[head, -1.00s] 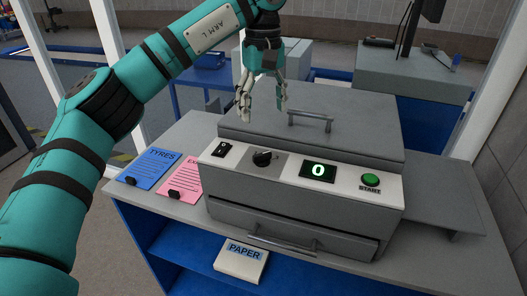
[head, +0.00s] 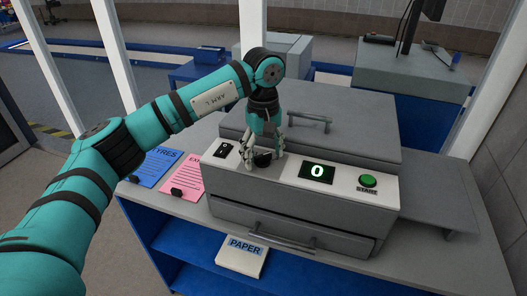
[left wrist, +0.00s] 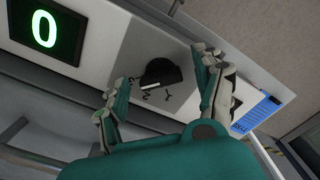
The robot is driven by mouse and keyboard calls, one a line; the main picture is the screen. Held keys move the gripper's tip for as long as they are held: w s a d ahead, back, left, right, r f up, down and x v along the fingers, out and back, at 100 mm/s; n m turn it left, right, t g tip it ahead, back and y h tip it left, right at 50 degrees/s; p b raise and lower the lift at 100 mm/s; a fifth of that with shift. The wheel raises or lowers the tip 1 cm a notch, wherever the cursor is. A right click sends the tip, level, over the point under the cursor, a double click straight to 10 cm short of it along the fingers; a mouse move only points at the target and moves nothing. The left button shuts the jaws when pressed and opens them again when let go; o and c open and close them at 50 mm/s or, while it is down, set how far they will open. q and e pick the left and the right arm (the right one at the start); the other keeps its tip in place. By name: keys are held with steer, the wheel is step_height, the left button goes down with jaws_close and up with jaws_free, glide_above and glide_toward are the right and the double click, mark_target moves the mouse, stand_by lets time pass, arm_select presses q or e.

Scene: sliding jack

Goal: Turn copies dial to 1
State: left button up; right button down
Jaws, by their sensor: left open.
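The black copies dial (head: 262,159) sits on the pale front panel of the grey copier (head: 310,215). It also shows in the left wrist view (left wrist: 161,74), with a white pointer line and small printed marks beside it. The green display (head: 317,172) reads 0. My left gripper (head: 264,153) is just above the dial with its fingers open, one on either side of it. In the left wrist view the dial lies beyond the two fingertips (left wrist: 160,72), and no contact is visible. My right gripper is not in view.
A green START button (head: 369,181) is at the panel's right and a black switch (head: 224,150) at its left. The lid handle (head: 310,120) stands behind the panel. Blue and pink sheets (head: 183,174) lie left of the copier. A PAPER pack (head: 242,262) is on the lower shelf.

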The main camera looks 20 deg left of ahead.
arm_select(q)
steer(key=c, duration=1.2)
steer(key=shift+o, duration=0.2)
steer(key=shift+f+n+b, duration=0.15)
steer(key=shift+n+b, duration=1)
steer(key=shift+n, duration=0.35)
steer(key=n+b, duration=0.2)
steer(key=n, duration=0.2)
steer(key=shift+w+d+n, duration=0.1)
steer(key=shift+w+n, duration=0.05)
steer(key=shift+n, duration=0.15)
steer(key=n+b, duration=0.2)
steer(key=n, duration=0.3)
steer(key=shift+w, duration=0.1)
steer(key=n+b, duration=0.1)
steer(key=n, duration=0.4)
steer(key=shift+r, duration=0.2)
steer(key=shift+w+n, duration=0.1)
steer(key=shift+n, duration=0.2)
